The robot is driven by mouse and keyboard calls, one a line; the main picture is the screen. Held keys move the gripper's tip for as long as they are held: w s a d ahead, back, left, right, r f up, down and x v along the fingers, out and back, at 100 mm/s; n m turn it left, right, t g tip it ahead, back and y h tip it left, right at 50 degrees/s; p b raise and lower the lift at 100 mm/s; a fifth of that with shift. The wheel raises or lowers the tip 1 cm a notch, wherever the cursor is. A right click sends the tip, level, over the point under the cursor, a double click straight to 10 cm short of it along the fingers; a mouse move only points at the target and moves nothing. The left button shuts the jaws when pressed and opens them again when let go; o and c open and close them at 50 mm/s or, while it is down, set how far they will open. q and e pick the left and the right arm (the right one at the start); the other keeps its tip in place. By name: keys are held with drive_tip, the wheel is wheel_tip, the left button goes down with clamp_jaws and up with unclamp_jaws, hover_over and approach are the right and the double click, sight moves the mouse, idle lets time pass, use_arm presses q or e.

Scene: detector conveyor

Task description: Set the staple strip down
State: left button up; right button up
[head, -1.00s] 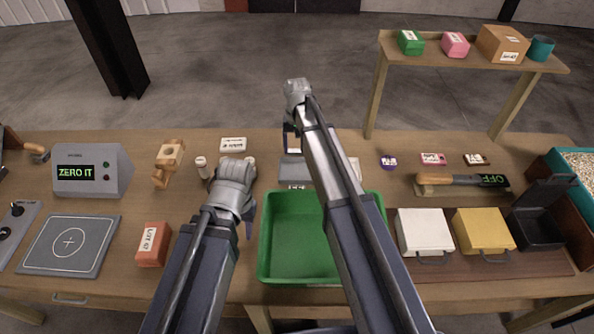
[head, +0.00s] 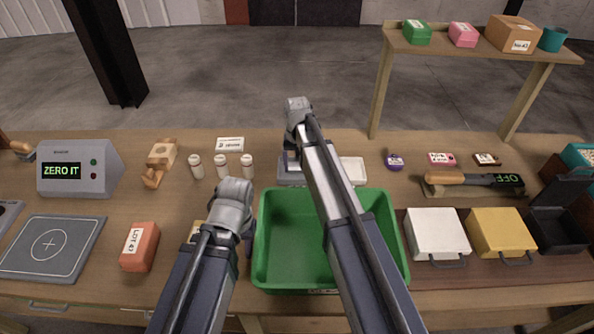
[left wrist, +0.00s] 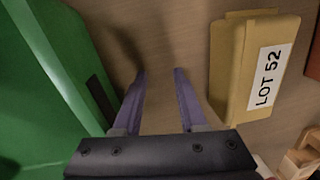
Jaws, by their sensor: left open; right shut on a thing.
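My right arm reaches over the green bin, and its gripper (head: 290,143) is mostly hidden behind the arm, above a grey tray (head: 290,173). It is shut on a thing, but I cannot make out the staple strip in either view. My left gripper (head: 248,238) points down beside the left wall of the green bin (head: 262,240). In the left wrist view its two purple fingers (left wrist: 162,90) are apart with only table between them. The green bin (left wrist: 45,80) is to their left and a tan packet marked LOT 52 (left wrist: 235,70) to their right.
Several white vials (head: 221,167) stand behind my left gripper. An orange LOT 47 box (head: 140,247), a grey pad (head: 50,248) and a ZERO IT display (head: 80,168) are at left. White (head: 437,234) and yellow (head: 502,233) cases are at right.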

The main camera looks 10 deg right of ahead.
sight(297, 169)
use_arm(q)
drive_tip(key=shift+f, duration=0.15)
use_arm(e)
drive_tip(key=shift+f, duration=0.15)
drive_tip(key=o, duration=1.3)
drive_tip(key=shift+c, duration=0.2)
use_arm(q)
wheel_tip(297, 169, up, 12)
drive_tip(key=p, duration=1.2)
drive_tip(key=shift+r, duration=0.2)
use_arm(e)
wheel_tip(297, 169, up, 12)
drive_tip(key=shift+r, duration=0.2)
drive_tip(key=shift+c, duration=0.4)
